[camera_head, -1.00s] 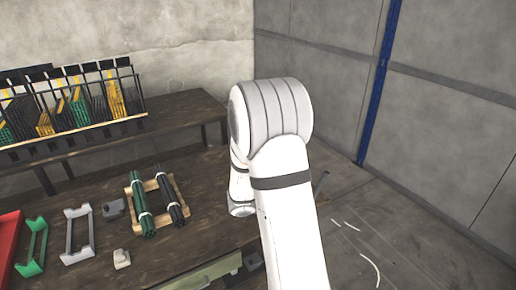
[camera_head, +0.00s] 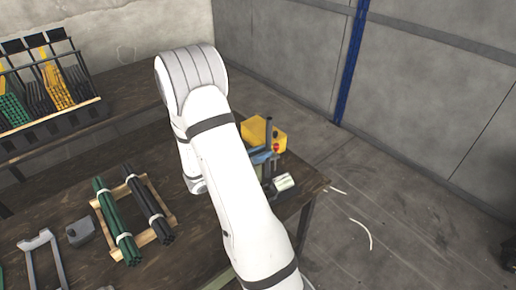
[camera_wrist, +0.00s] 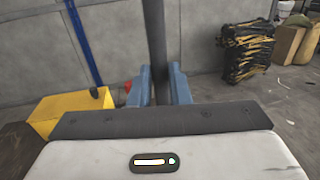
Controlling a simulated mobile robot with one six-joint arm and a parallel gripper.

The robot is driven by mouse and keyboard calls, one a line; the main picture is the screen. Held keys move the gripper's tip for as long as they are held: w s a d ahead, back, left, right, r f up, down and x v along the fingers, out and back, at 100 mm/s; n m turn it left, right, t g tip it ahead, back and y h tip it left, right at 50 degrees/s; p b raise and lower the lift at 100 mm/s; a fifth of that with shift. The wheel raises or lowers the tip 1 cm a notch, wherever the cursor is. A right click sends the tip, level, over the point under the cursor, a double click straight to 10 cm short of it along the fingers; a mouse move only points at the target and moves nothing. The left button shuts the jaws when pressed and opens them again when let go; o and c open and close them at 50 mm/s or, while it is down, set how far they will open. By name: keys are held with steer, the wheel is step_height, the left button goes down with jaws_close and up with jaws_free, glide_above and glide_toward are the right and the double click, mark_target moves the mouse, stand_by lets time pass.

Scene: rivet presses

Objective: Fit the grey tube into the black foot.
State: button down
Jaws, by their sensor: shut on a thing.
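A dark grey tube (camera_wrist: 156,45) stands upright in the wrist view, between the two blue fingers of my gripper (camera_wrist: 158,88). My gripper is shut on it. In the head view the tube (camera_head: 268,134) rises above the blue fingers (camera_head: 262,157), just beyond my white arm, over the table's right end. The tube's lower end is hidden in both views. I cannot make out the black foot; my arm and gripper cover part of that area.
A yellow box (camera_head: 262,130) with a red button (camera_head: 276,147) stands close behind the gripper; it also shows in the wrist view (camera_wrist: 68,112). A wooden rack (camera_head: 165,222) with green and black bundles lies left. A grey block (camera_head: 80,231) is beside it. Open floor lies right.

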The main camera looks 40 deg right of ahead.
stand_by(0.3)
steer(key=shift+f+b, duration=2.2)
steer(key=shift+f, duration=0.65)
steer(key=shift+f, duration=0.15)
steer(key=shift+f+b, duration=0.35)
steer(key=shift+b, duration=0.1)
steer(key=shift+a+f+b, duration=0.1)
steer(key=shift+f+b, duration=0.95)
steer(key=shift+f, duration=0.3)
steer(key=c, duration=1.3)
jaws_free()
